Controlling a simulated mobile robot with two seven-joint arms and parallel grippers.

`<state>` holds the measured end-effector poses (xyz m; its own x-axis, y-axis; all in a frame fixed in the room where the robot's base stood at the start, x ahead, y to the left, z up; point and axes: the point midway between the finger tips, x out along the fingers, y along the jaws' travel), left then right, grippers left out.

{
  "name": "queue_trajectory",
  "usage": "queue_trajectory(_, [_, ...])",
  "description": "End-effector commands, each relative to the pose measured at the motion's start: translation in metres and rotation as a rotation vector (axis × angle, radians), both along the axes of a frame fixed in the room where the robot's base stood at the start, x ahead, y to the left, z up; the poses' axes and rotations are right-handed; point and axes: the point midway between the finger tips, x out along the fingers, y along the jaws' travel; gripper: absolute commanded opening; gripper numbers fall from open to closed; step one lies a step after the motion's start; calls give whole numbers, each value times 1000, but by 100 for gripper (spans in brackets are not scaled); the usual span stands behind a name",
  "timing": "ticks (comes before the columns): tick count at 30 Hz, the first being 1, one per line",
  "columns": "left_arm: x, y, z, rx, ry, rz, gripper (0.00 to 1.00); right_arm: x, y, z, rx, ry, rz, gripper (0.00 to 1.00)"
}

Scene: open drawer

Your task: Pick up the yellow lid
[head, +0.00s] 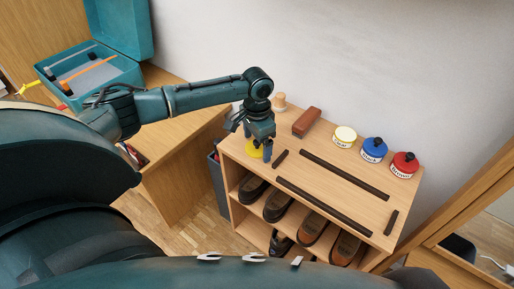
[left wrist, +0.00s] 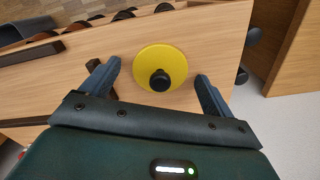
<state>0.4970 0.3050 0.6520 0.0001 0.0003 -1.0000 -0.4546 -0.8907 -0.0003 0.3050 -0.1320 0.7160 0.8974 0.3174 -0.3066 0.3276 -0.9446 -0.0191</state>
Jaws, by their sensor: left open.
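The yellow lid (head: 254,150) lies on the top of the wooden shoe rack (head: 345,165), near its left end. In the left wrist view the lid (left wrist: 172,58) is a flat yellow disc with a black knob (left wrist: 160,81) in its middle. My left gripper (head: 256,148) is over the lid, pointing down. In the left wrist view its fingers (left wrist: 157,85) are spread apart, one on each side of the knob, with nothing held. The gripper partly hides the lid in the head view. My right gripper is not in view.
Dark strips (head: 344,175) lie on the rack top. Shoes (head: 279,205) fill the shelf below.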

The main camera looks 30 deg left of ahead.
Motion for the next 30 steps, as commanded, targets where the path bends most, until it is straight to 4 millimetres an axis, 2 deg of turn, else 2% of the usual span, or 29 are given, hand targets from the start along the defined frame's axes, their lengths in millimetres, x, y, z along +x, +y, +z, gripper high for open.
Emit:
queue_trajectory(2, [0, 0, 0, 0, 0, 0, 86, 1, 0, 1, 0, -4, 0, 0])
queue_trajectory(18, [0, 0, 1, 0, 0, 1, 42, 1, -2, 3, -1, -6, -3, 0])
queue_trajectory(26, [0, 0, 3, 0, -1, 1, 40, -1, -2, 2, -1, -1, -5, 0])
queue_trajectory(30, [1, 0, 21, 0, -3, 1, 40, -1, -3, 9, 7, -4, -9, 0])
